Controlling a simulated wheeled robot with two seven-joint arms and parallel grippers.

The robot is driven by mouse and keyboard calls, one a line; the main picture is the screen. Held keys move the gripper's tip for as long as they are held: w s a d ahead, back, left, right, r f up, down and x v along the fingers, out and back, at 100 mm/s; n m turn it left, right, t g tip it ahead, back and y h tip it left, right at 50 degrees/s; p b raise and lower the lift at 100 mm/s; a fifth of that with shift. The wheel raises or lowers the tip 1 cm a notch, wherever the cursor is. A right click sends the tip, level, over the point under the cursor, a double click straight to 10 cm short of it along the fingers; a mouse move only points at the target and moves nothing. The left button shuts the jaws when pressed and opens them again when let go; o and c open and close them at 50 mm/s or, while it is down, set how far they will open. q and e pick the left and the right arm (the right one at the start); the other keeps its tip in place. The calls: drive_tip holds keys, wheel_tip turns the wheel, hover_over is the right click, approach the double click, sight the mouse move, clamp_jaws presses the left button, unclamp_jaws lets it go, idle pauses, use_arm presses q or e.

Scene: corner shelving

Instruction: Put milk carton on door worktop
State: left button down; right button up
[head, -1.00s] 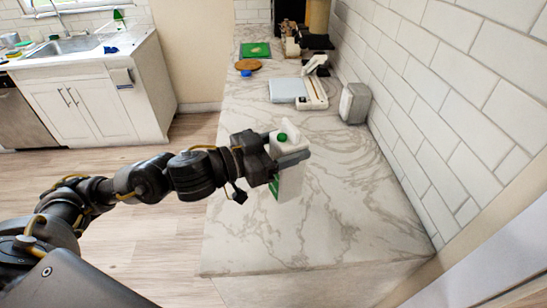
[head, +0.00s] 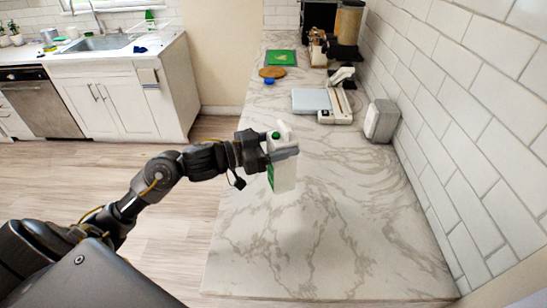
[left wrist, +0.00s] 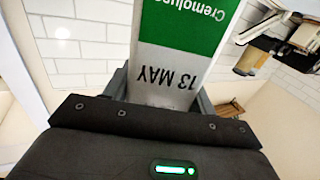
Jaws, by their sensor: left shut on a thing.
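A white and green milk carton (head: 283,172) with a green cap is held by my left gripper (head: 284,153). The carton is nearly upright over the left part of the marble worktop (head: 320,240); I cannot tell whether its base touches the surface. In the left wrist view the carton (left wrist: 176,75) fills the space between the fingers, with "13 MAY" printed on it upside down. My left gripper (left wrist: 160,95) is shut on it. My right gripper is not in view.
A white scale-like device (head: 335,104), a grey box (head: 382,121), a round wooden board (head: 272,72), a blue cap (head: 269,81) and a green board (head: 282,57) stand farther back. A tiled wall (head: 470,110) bounds the right. The front worktop is clear.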

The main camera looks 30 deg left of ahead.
use_arm(q)
drive_tip(key=a+f, duration=0.1)
drive_tip(key=w+a+f, duration=0.1)
drive_tip(key=f, duration=0.1)
drive_tip(key=shift+w+a+f, duration=0.15)
drive_tip(key=shift+a, duration=0.25)
wheel_tip(320, 180, down, 4)
drive_tip(key=shift+w+a+r+p, duration=0.15)
drive_tip(key=shift+r+p, duration=0.1)
drive_tip(key=shift+p, duration=0.55)
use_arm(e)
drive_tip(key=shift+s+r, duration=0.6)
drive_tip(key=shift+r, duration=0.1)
use_arm(q)
drive_tip(key=c, duration=0.9)
unclamp_jaws()
drive_tip(key=shift+f, duration=0.25)
drive_tip(key=shift+c, duration=0.2)
drive_tip(key=o, duration=0.5)
drive_tip(key=shift+c, duration=0.2)
